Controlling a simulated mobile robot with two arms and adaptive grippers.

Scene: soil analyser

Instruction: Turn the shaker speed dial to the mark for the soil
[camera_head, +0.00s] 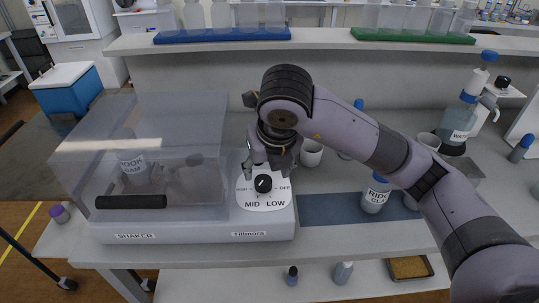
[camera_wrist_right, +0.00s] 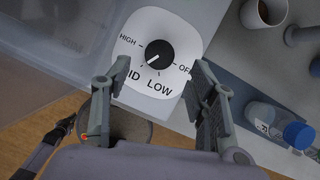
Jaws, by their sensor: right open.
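The shaker (camera_head: 190,233) is a pale machine with a clear lid on the bench at left. Its speed dial (camera_head: 263,184) is a black knob on a white plate marked HIGH, MID, LOW and OFF; the knob also shows in the right wrist view (camera_wrist_right: 159,53).
A labelled jar (camera_head: 133,165) and a blurred second container stand under the lid. A blue-capped jar (camera_head: 375,196) labelled RIDGE stands on a dark blue mat (camera_head: 328,210) right of the shaker. A white cup (camera_head: 311,154) stands behind my gripper.

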